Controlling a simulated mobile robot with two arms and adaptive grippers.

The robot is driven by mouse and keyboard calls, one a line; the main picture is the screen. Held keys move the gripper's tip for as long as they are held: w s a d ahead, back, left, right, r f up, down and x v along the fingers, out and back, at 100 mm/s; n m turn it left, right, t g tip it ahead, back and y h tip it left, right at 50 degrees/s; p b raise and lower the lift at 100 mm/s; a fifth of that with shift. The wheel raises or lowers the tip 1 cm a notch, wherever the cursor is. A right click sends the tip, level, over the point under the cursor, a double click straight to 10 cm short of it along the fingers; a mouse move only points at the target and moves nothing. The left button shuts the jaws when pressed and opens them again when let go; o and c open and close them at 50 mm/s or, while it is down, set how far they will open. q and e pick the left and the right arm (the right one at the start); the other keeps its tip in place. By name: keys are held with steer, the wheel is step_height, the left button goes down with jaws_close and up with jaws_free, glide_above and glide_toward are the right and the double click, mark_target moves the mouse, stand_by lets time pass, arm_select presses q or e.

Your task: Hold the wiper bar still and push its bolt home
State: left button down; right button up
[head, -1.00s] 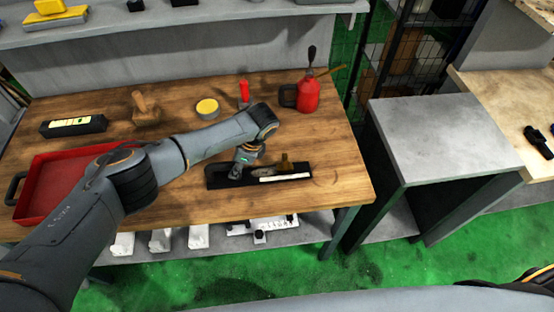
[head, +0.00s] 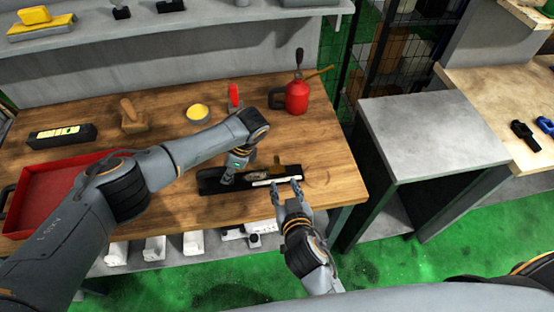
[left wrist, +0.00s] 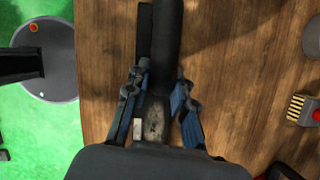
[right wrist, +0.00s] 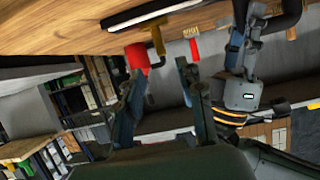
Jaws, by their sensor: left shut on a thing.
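The wiper bar (head: 210,182) is a long black bar with a white strip (head: 277,180), lying near the front edge of the wooden bench. A brass-coloured bolt (head: 280,169) shows at its right part; how deep it sits I cannot tell. My left gripper (head: 228,180) is shut on the bar's left part; in the left wrist view its fingers (left wrist: 158,98) flank the dark bar (left wrist: 167,40). My right gripper (head: 287,187) is open and empty, just in front of the strip. The right wrist view shows its spread fingers (right wrist: 158,85), with the bar (right wrist: 150,14) and bolt (right wrist: 157,38) beyond them.
A red oil can (head: 297,97), a yellow-topped tin (head: 197,112) and a red-handled tool (head: 234,97) stand behind the bar. A red tray (head: 60,180) lies at left. A grey table (head: 430,135) stands right of the bench, across a gap.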

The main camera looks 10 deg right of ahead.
mark_target(278, 163)
steer(key=x, duration=0.8)
steer(key=r+x, duration=0.1)
steer(key=x, duration=0.3)
steer(key=shift+w+r, duration=0.15)
steer(key=shift+w, duration=0.1)
jaws_close()
